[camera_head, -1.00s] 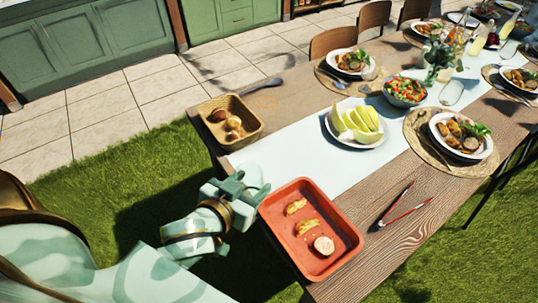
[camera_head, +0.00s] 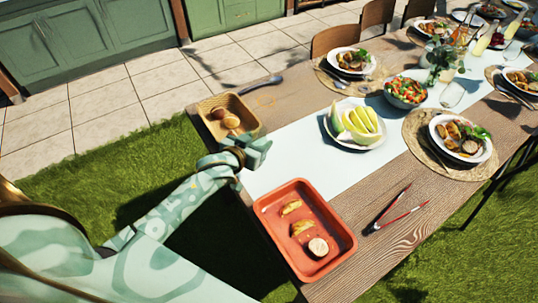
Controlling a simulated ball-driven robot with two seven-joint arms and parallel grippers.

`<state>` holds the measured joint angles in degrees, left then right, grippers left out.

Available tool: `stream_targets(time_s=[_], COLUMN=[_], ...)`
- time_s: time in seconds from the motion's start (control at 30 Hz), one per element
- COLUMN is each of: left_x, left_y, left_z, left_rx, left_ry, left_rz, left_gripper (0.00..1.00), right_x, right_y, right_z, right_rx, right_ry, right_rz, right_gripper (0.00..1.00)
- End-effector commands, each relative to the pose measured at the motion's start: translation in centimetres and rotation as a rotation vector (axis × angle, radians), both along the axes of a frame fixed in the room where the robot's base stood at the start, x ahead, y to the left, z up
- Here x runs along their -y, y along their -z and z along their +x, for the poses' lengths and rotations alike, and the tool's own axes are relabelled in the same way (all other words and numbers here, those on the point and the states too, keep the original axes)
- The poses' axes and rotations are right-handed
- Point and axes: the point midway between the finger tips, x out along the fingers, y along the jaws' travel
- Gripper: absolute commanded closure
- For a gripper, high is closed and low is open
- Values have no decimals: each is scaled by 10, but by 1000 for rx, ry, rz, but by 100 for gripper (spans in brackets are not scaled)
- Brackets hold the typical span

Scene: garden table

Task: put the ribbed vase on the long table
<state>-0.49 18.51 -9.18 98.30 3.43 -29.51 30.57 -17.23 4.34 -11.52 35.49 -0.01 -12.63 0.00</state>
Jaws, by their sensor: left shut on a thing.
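My left gripper (camera_head: 258,150) is over the near left edge of the long table (camera_head: 400,235), between the basket and the red tray. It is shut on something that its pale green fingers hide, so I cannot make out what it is. A clear glass vase (camera_head: 440,73) with green leaves stands on the table toward the upper right. I cannot tell whether it is ribbed, and no other vase shows clearly. My left gripper is well apart from it. My right gripper is not in view.
A basket with brown items (camera_head: 207,128), a red tray with food (camera_head: 330,266), a plate of melon slices (camera_head: 359,146), red-handled tongs (camera_head: 395,208) and a salad bowl (camera_head: 405,100) stand on the table. Plates, glasses and bottles crowd the far end. The pale runner (camera_head: 290,150) has bare room.

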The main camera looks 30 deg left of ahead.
Motion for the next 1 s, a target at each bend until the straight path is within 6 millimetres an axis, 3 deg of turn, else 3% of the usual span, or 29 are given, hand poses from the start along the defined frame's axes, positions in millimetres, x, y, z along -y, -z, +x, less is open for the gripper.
stream_targets(time_s=[0.1, 0.3, 0.53, 0.7, 1.0], left_x=[5, 11, 14, 15, 15], left_y=[26, 47, 58, 88, 89], left_z=[17, 35, 45, 46, 46], left_rx=[-1, 0, 0, -3, 0], left_ry=[1, 0, 0, 1, 0], left_rz=[-1, -1, 0, 0, 0], left_gripper=[76, 76, 76, 76, 76], right_x=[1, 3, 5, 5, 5], right_y=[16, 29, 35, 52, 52], right_z=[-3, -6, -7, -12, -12], right_rx=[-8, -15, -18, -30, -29], right_ry=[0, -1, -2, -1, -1], right_rz=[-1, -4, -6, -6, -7], right_gripper=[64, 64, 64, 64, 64])
